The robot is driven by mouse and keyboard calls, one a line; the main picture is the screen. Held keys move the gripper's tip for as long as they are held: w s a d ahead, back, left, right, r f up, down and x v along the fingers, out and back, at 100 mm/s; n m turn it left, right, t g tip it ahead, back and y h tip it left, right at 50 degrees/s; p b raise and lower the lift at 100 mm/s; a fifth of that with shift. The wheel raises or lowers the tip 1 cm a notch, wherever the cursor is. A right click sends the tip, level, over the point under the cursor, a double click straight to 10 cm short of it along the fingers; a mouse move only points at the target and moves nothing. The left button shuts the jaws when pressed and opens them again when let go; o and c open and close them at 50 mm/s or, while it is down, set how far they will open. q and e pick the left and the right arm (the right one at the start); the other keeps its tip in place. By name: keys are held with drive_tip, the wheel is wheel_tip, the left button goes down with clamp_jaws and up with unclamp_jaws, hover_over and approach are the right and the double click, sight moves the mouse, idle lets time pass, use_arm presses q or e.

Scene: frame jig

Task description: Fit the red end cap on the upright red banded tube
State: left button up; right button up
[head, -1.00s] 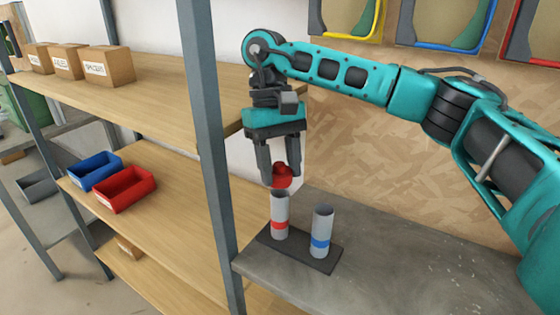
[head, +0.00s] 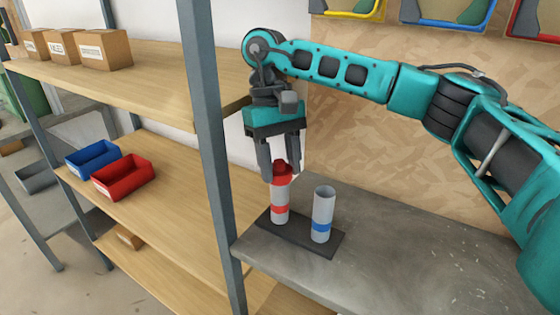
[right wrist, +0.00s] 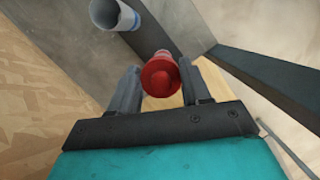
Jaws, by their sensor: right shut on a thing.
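The red end cap (head: 282,168) is at the top of the red banded tube (head: 280,198), in line with it and covering its mouth. I cannot tell whether it is fully seated. The tube stands upright on a dark base plate (head: 325,246) and has a red band near its foot. My right gripper (head: 281,173) points down and is shut on the cap. My left gripper is not in view.
An open blue banded tube (head: 323,208) stands close on the right, on the same plate. A grey shelf post (head: 212,150) rises close on the left. The grey bench (head: 400,265) is clear to the right. Red (head: 124,184) and blue bins stand on the wooden shelf.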

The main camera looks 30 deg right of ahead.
drive_tip(key=shift+f+b, duration=0.35)
drive_tip(key=shift+f, duration=0.2)
idle(0.4)
drive_tip(key=o, duration=1.1)
drive_tip(key=shift+c, duration=0.2)
drive_tip(key=p+v, duration=0.3)
drive_tip(key=v, duration=1)
drive_tip(key=shift+s+a, duration=0.1)
